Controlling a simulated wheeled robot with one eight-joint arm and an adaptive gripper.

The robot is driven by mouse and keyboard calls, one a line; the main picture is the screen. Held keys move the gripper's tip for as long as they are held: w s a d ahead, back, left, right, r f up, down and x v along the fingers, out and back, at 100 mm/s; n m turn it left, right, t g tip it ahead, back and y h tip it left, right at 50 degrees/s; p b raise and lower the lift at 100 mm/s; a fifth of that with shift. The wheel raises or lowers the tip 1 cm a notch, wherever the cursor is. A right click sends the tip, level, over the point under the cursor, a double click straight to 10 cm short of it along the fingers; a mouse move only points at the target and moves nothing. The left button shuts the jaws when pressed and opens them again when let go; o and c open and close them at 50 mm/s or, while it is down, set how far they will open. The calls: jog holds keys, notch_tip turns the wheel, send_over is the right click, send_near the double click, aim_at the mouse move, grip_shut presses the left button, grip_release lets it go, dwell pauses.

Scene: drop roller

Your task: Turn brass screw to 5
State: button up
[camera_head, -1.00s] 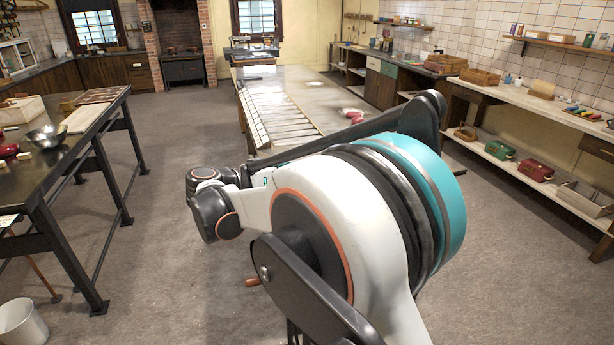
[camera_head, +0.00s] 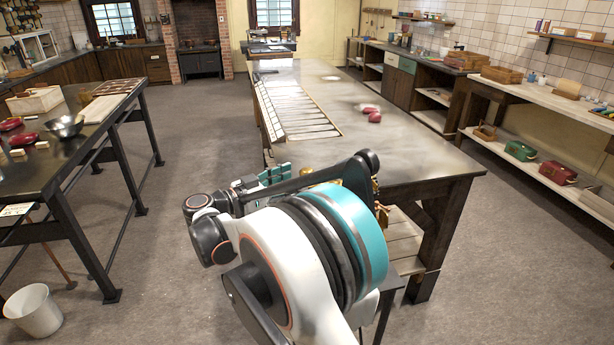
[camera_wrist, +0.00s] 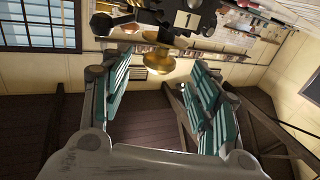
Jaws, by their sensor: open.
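In the wrist view a brass screw (camera_wrist: 159,60) with rounded, knob-like parts projects from a dark machine (camera_wrist: 150,14). A pale plate (camera_wrist: 188,20) on the machine reads "1". My gripper (camera_wrist: 160,78) is open, with one teal-padded finger on each side of the picture. The screw shows between the fingertips; I cannot tell whether it lies between them in depth, and no contact is seen. In the head view my teal-padded gripper (camera_head: 274,174) shows partly behind my arm. A bit of brass (camera_head: 306,171) shows beside it, and the rest of the machine is mostly hidden.
A long worktable (camera_head: 410,165) with a slatted rack (camera_head: 300,110) and red objects (camera_head: 373,115) stands beyond my arm. A dark table (camera_head: 70,160) with a bowl (camera_head: 66,126) stands at left, near a white bucket (camera_head: 33,311) on the floor. The floor between the tables is clear.

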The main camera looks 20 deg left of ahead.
aim_at(307, 173)
jog(key=shift+b+x, duration=0.35)
jog(key=shift+x, duration=2.45)
jog(key=shift+c, duration=0.5)
jog(key=c, duration=1)
